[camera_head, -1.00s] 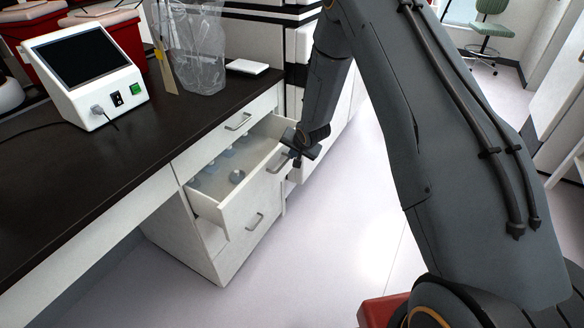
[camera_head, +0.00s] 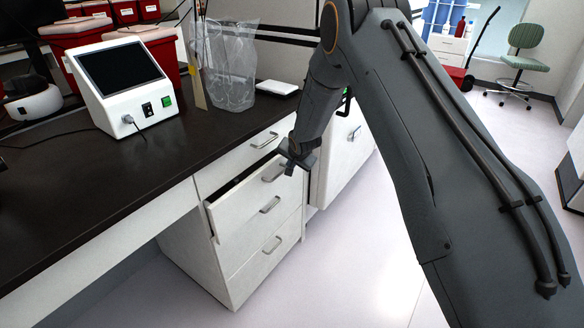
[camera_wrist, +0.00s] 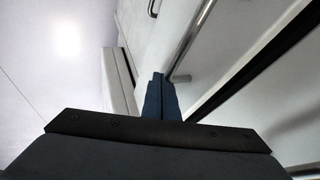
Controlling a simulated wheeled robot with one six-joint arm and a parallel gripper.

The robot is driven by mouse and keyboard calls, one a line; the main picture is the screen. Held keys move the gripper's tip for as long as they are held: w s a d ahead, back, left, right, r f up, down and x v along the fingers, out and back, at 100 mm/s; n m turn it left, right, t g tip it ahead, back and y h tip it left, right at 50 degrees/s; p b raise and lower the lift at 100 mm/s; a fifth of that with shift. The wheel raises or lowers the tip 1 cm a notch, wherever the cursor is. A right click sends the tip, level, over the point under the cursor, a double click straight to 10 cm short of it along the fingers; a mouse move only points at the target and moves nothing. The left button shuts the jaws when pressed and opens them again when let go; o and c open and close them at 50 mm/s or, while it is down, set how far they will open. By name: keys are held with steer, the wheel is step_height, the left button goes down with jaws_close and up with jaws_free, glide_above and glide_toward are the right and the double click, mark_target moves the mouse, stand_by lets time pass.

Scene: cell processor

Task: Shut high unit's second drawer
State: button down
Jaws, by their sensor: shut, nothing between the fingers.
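The second drawer (camera_head: 243,195) of the white under-bench unit stands slightly out in the head view, with a narrow dark gap along its top edge. Its inside is almost hidden. My gripper (camera_head: 291,166) is at the right part of the drawer front, close to its bar handle (camera_head: 272,173). In the wrist view, my shut blue fingers (camera_wrist: 158,97) are close to the white front and the end of a metal handle (camera_wrist: 192,42). I cannot tell whether they touch the front. Nothing is between them.
The top drawer (camera_head: 235,155) is shut, and the lower fronts (camera_head: 265,250) look flush. A dark bench top (camera_head: 150,165) holds a white device (camera_head: 125,85), a clear bag (camera_head: 233,65) and red bins (camera_head: 85,45). The pale floor (camera_head: 370,250) to the right is clear.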

steer(key=shift+s, duration=0.1)
steer(key=s+d+r+p, duration=0.1)
steer(key=s+d+r, duration=0.4)
steer(key=s+r, duration=0.3)
step_height(320, 180, down, 9)
steer(key=w+d+t+y+b, duration=0.25)
steer(key=y+b, duration=0.25)
steer(key=b, duration=0.7)
steer(key=s+f+m+t+y+b, duration=0.1)
steer(key=s+y+b, duration=0.7)
steer(key=b, duration=0.1)
steer(key=x, duration=0.4)
steer(key=b+x, duration=0.1)
steer(key=x, duration=0.4)
steer(key=w+b+x, duration=0.1)
steer(key=x, duration=0.3)
steer(key=shift+d, duration=0.15)
